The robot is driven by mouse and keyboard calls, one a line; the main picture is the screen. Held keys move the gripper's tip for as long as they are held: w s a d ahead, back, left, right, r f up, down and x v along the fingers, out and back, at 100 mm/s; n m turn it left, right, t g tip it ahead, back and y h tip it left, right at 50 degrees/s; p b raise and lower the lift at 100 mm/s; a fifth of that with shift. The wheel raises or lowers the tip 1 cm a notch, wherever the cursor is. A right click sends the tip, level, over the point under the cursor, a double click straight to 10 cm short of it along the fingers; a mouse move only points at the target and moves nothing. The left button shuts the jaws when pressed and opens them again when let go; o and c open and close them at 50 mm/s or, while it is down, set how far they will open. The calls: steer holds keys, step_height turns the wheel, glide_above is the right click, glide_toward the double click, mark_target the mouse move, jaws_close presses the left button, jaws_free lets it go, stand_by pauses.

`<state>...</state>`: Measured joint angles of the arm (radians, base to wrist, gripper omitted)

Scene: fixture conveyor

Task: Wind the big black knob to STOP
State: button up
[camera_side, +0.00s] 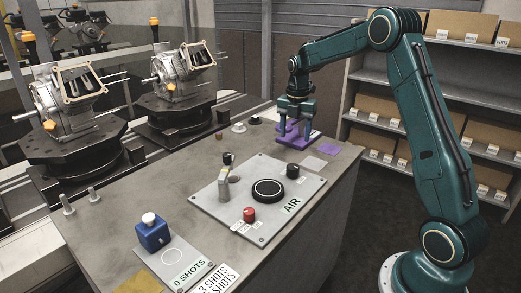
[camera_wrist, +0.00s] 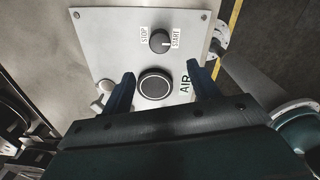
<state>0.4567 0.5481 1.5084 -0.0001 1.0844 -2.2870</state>
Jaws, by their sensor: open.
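A black knob (camera_wrist: 160,40) stands between a STOP label (camera_wrist: 143,36) on its left and a START label (camera_wrist: 175,38) on its right in the wrist view. A short pale mark on it seems to lie toward START. In the side view it appears to be the black knob (camera_side: 292,170) near the panel's far right corner. A wider black round piece (camera_wrist: 155,86) with a pale ring sits nearby; in the side view it is mid-panel (camera_side: 268,190). My gripper (camera_side: 294,125) is open, its fingers (camera_wrist: 160,72) spread and empty above the panel.
A blue block (camera_side: 152,232) is at the front left.

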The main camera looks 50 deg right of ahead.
mark_target(293, 166)
steer(key=shift+f, duration=0.15)
steer(key=shift+f, duration=6.8)
steer(key=c, duration=1)
steer(key=shift+o, duration=0.2)
